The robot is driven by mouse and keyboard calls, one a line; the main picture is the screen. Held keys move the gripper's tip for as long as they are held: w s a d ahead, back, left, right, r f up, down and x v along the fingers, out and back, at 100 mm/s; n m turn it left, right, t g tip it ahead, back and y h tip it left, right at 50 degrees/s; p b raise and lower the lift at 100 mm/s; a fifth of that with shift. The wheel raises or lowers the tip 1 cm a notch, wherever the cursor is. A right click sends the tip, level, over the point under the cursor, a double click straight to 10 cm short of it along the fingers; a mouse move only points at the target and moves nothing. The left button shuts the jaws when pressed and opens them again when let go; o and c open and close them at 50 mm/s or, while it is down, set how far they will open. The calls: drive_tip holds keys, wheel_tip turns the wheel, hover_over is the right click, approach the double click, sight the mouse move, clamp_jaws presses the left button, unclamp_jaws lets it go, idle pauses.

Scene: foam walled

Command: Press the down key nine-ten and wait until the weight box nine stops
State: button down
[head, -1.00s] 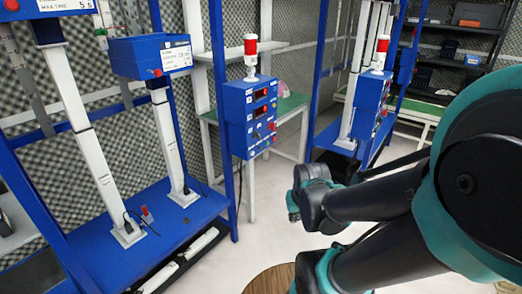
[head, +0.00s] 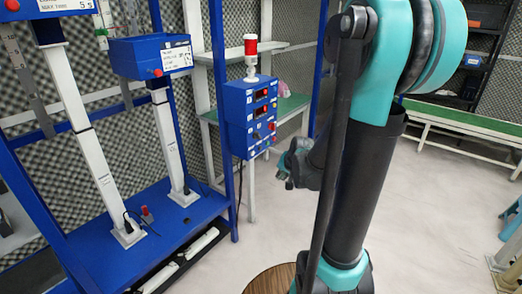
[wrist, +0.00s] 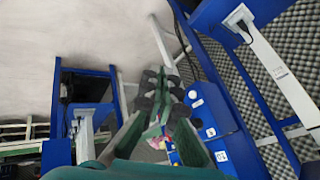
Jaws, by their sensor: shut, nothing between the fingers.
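A blue control box (head: 250,115) with a red-and-white lamp (head: 251,56) on top stands right of the blue frame in the head view. Its front carries red displays, small labels and buttons; I cannot read which key is nine-ten. It also shows in the wrist view (wrist: 203,110), with pale round keys. Blue boxes on white columns stand at left; one (head: 150,56) has a white label, too small to read as nine. My gripper (head: 287,178) is shut and empty, right of and below the control box, apart from it. Its dark fingertips (wrist: 160,94) are together in the wrist view.
A blue frame with a base plate (head: 165,225) fills the left, its upright (head: 222,120) close beside the control box. A green-topped table (head: 290,105) stands behind. My arm hides the right middle. Pale floor (head: 440,200) is open at right. A round wooden top (head: 270,279) is low in front.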

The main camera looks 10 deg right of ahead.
sight(260, 148)
drive_tip(key=w+d+f+m+t, duration=0.1)
drive_tip(key=w+f+m, duration=0.1)
drive_tip(key=w, duration=0.5)
drive_tip(key=w+d+f+m+t, duration=0.2)
drive_tip(key=w+m, duration=0.2)
drive_tip(key=w, duration=0.4)
drive_tip(key=w+d+f+m+t, duration=0.1)
drive_tip(key=w+d+f+m, duration=0.1)
drive_tip(key=w, duration=0.6)
drive_tip(key=shift+w+d+f+m+y, duration=0.25)
drive_tip(key=shift+f+m+y, duration=0.1)
drive_tip(key=shift+m, duration=0.25)
drive_tip(key=w+a, duration=0.6)
drive_tip(key=shift+a, duration=0.15)
drive_tip(key=shift+w+a, duration=0.25)
drive_tip(key=shift+w, duration=0.05)
